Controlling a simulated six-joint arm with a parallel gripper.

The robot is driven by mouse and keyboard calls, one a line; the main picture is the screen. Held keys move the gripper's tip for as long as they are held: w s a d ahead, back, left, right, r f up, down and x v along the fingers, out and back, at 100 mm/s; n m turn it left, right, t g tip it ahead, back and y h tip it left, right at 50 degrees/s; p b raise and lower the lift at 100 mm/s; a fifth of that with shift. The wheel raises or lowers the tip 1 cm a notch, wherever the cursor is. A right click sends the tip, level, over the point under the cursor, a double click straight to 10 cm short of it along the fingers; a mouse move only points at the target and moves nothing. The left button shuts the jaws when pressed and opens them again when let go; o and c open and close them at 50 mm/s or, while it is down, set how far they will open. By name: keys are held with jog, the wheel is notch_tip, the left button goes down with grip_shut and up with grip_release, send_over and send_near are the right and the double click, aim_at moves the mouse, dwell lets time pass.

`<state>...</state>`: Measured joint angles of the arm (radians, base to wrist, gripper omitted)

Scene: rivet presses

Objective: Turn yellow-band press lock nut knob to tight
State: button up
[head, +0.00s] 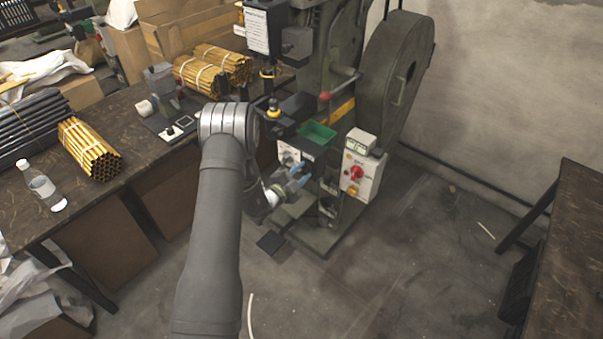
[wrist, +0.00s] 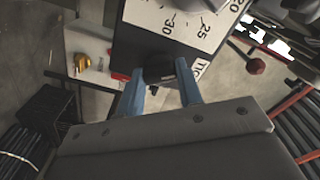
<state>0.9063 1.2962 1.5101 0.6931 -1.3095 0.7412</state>
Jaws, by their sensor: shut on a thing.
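The press (head: 340,160) with the yellow band (head: 341,110) stands in the middle of the head view. My gripper (head: 298,174) is at its front, below the green tray. In the wrist view my gripper (wrist: 161,74) has its two blue fingers on either side of a black knob (wrist: 158,67) and is shut on it. The knob sits at the edge of a white scale plate (wrist: 178,22) with numbers 20, 25 and 30. A partly visible label (wrist: 201,68) beside it starts with "TIG". The knob is not clearly visible in the head view, and I cannot read its turn angle.
A control box (head: 361,172) with a red knob stands right of my gripper. The green tray (head: 316,133) is just above. A red-ball lever (head: 325,97) sticks out higher up. The left bench (head: 90,205) holds tube bundles and a bottle (head: 42,186). Open floor lies right.

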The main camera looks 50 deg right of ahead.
jog(key=m, duration=0.7)
jog(key=shift+f, duration=0.1)
dwell(0.6)
jog(key=o, duration=1)
jog(key=a, duration=1.7)
jog(key=shift+a, duration=0.25)
jog(key=d, duration=1.7)
jog(key=shift+d, duration=0.3)
jog(key=shift+a, duration=0.1)
